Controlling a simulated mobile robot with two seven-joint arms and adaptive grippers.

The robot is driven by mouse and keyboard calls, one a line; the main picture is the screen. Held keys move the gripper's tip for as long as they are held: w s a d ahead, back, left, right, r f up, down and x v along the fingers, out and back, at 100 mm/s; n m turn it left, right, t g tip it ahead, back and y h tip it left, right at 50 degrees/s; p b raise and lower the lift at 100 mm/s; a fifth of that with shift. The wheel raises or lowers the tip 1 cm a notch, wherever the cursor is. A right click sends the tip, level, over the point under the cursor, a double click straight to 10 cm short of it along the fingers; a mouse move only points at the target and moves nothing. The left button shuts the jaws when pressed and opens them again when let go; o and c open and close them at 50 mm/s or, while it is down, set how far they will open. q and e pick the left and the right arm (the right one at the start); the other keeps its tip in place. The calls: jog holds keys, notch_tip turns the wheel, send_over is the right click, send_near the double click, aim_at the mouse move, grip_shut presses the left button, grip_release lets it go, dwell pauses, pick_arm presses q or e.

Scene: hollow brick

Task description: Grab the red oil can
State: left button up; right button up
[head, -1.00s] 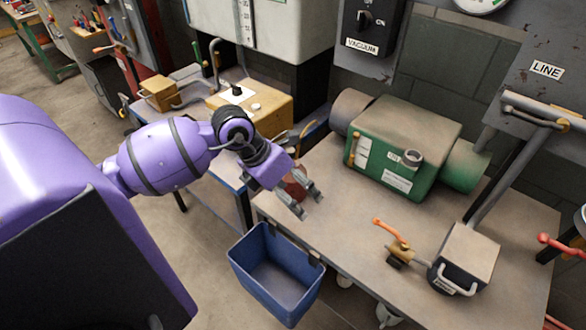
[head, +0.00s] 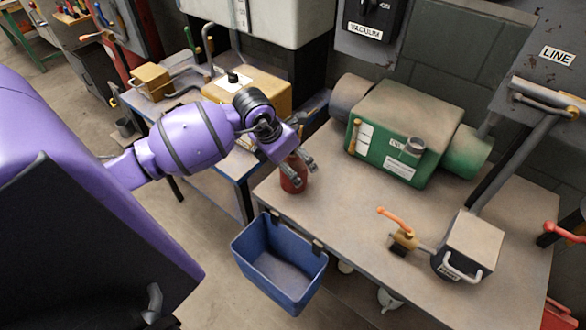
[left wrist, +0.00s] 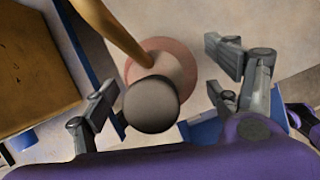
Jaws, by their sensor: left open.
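The red oil can (head: 292,178) stands on the workbench (head: 350,225) near its left edge, partly hidden by my left gripper (head: 304,170). In the left wrist view the can shows from above as a reddish round body (left wrist: 187,70) with a grey round top (left wrist: 150,104). The open fingers of my left gripper (left wrist: 165,95) appear on either side of the can in that view. I cannot tell whether they touch it. My right gripper does not show.
A blue bin (head: 280,275) hangs at the bench's front left edge. A green machine (head: 400,135) stands at the back. A valve with an orange handle (head: 398,230) and a grey box (head: 470,245) are to the right. The bench middle is clear.

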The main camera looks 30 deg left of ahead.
pick_arm(q)
jog(key=shift+w+f, duration=0.15)
jog(key=shift+f, duration=0.3)
jog(key=shift+c, duration=0.2)
jog(key=c, duration=1.4)
jog(key=shift+c, duration=0.5)
jog(key=shift+r, duration=0.15)
